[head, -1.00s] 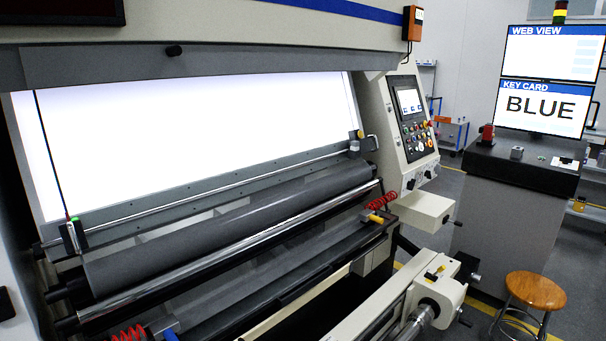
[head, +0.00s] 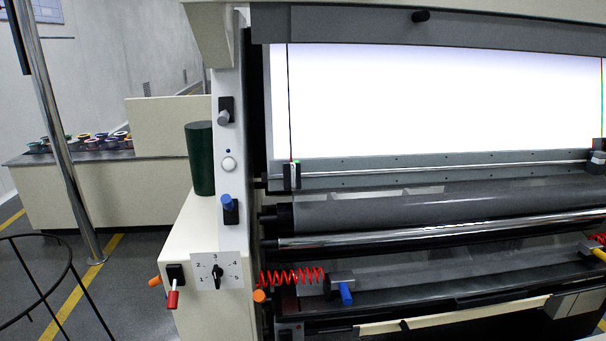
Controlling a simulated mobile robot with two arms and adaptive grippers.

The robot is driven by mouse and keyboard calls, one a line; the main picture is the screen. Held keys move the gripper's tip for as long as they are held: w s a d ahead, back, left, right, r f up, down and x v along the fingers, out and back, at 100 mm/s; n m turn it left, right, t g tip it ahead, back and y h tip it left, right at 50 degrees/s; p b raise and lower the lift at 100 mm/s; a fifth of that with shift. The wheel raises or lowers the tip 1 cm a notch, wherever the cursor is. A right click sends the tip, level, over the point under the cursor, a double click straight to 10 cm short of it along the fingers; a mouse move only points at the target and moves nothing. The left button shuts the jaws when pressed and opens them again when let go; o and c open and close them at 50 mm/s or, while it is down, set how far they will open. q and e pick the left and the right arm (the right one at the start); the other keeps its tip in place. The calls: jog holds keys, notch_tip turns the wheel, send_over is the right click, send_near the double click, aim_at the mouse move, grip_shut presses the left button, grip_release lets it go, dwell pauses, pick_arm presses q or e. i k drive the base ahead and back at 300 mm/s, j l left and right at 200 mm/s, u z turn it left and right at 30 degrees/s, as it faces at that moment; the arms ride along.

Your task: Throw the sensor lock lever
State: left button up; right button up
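No part is labelled as the sensor lock lever, so I cannot tell which it is. A small sensor block (head: 292,175) with a green light sits on the rail at the left end of the lit panel, under a thin dark rod. The machine's left column carries a grey-knobbed lever (head: 224,115), a white round button (head: 229,164) and a blue-knobbed lever (head: 228,203). Lower down are a red-handled lever (head: 172,298) and a dial (head: 217,277) numbered about 2 to 5. Neither gripper is in view.
A blue-handled part (head: 346,293) sits beside a red coiled hose (head: 291,277) on the lower bar. A dark green cylinder (head: 200,158) stands left of the column. A metal pole (head: 58,130), a wire-frame stand (head: 68,262) and a counter with colored spools (head: 82,142) are farther left.

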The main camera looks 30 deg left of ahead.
aim_at(226, 202)
jog(key=u, duration=1.05)
jog(key=l+u, duration=0.15)
jog(key=u, duration=0.2)
jog(key=l+u, duration=0.15)
jog(key=u, duration=0.2)
jog(key=l+u, duration=0.15)
jog(key=u, duration=0.15)
